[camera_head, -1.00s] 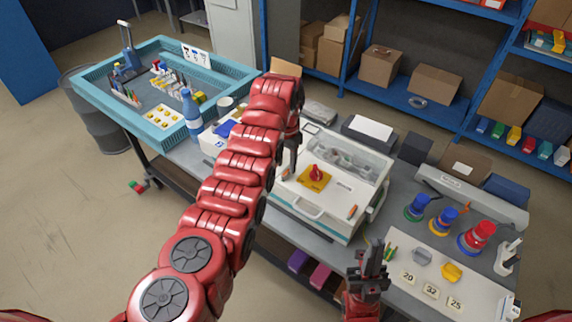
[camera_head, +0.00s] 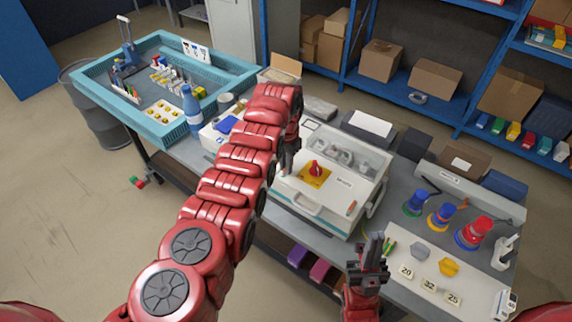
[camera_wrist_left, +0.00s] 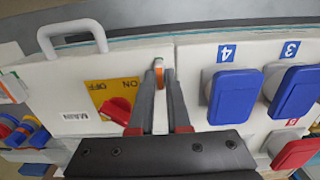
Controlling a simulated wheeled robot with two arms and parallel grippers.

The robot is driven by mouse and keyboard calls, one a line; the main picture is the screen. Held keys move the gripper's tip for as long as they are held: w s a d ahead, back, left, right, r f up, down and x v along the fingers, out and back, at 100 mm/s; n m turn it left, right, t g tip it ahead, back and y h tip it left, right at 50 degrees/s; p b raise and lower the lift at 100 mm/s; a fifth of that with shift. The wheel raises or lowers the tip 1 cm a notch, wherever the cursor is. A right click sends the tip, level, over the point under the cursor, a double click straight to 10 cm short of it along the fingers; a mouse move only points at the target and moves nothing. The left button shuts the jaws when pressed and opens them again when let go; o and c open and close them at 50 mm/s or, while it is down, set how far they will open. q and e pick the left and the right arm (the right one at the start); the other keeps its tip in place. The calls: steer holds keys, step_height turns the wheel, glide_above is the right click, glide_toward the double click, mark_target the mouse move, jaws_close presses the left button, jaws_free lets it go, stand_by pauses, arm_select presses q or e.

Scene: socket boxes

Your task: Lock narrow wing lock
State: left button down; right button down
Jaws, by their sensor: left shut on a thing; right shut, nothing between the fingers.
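The white socket box (camera_head: 330,200) stands on the bench with its front panel carrying a yellow ON/OFF plate (camera_wrist_left: 108,93) and a red knob (camera_wrist_left: 116,108). My left gripper (camera_wrist_left: 163,76) is shut on a narrow orange wing lock (camera_wrist_left: 169,77) at the panel edge. The fingers hide part of the lock, so its exact angle is unclear. In the head view my left gripper (camera_head: 285,166) reaches down at the box's left side. Another orange lock (camera_head: 351,206) shows at the panel's right. My right gripper (camera_head: 372,250) is shut and empty, in front of the bench at the right.
A white handle (camera_wrist_left: 72,35) sticks out of the box front. Blue socket covers (camera_wrist_left: 233,95) stand close beside the left gripper. A blue bottle (camera_head: 191,108) and a teal tray (camera_head: 165,135) are at left. Coloured stacked pieces (camera_head: 441,216) and number cards stand at right.

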stand_by(0.3)
arm_select(q)
steer(key=shift+f+n+b, duration=0.25)
steer(key=shift+n+b, duration=0.75)
steer(key=n+b, duration=0.9)
steer(key=shift+n+b, duration=0.4)
steer(key=shift+b, duration=0.15)
steer(key=n, duration=0.1)
steer(key=n+b, duration=0.1)
steer(key=shift+r+n, duration=0.2)
steer(key=shift+n, duration=1.9)
